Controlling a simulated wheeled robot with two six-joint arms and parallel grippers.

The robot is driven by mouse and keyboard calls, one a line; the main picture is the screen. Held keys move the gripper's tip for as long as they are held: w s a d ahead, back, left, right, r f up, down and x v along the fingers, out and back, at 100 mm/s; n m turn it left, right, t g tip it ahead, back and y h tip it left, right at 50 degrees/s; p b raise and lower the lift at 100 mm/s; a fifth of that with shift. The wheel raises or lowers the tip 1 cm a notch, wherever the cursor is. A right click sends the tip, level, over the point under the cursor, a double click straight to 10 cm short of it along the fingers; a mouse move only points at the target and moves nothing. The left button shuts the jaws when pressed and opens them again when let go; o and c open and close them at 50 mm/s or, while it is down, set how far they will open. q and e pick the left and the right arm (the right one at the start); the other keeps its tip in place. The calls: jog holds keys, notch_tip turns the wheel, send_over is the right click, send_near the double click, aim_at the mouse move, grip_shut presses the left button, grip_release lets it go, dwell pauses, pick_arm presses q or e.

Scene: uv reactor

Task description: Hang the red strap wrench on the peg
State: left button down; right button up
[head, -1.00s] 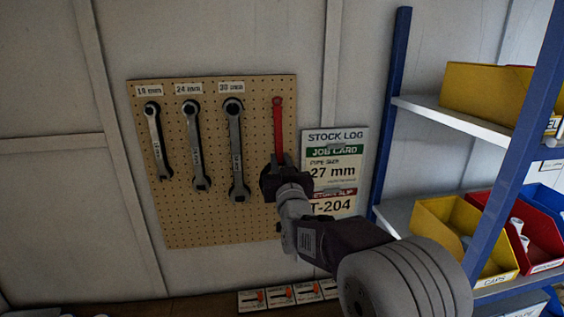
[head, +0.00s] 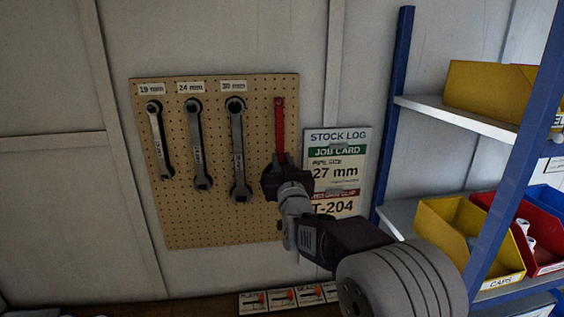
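The red strap wrench (head: 280,128) is upright against the right part of the tan pegboard (head: 225,225), right of the hanging wrenches. Its top end is near a small dark spot on the board; I cannot tell whether it sits on a peg. My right gripper (head: 279,164) is at the lower end of the red handle, and the wrench's lower part is hidden behind it. The fingers look to be around the handle, but their gap is too small to make out. My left gripper is not in view.
Several grey wrenches, such as the 30 mm one (head: 239,150), hang left of the red one. A stock log board (head: 335,172) is close on the right. A blue-framed shelf (head: 392,115) with yellow bins (head: 487,88) stands further right. Cards (head: 282,296) lie below.

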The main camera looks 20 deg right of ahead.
jog(key=o, duration=0.4)
jog(key=shift+s+f, duration=0.1)
jog(key=shift+s, duration=0.05)
jog(key=b+v, duration=0.4)
jog(key=v, duration=0.5)
jog(key=shift+b, duration=0.35)
